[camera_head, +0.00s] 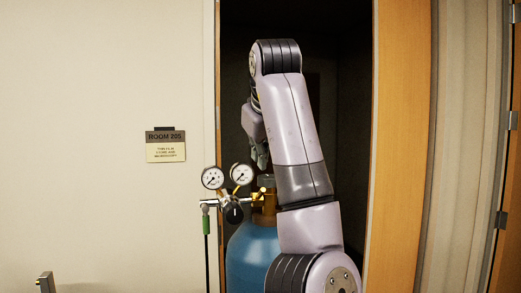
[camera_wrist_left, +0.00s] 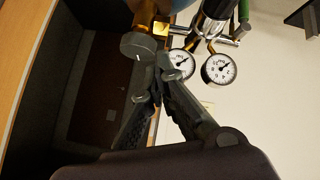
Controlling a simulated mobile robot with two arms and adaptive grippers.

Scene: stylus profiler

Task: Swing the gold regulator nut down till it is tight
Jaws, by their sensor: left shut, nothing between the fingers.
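The gold regulator nut (camera_head: 257,197) sits between the two-gauge regulator (camera_head: 232,213) and the brass valve of the blue gas cylinder (camera_head: 250,258). In the left wrist view the nut shows as a bright gold piece (camera_wrist_left: 161,28) at the top, beside a grey round knob (camera_wrist_left: 138,45). My left gripper (camera_head: 262,160) is just above the valve, with its fingers together and empty. In the wrist view its fingertips (camera_wrist_left: 157,78) are close to the knob and below the nut; I cannot tell whether they touch the knob. My right gripper is not in view.
Two white gauges (camera_head: 213,178) stand left of the valve. A green-sleeved hose (camera_head: 206,225) hangs from the regulator. The cylinder stands in a dark doorway with a wooden frame (camera_head: 398,150) on the right. A room sign (camera_head: 165,145) is on the left wall.

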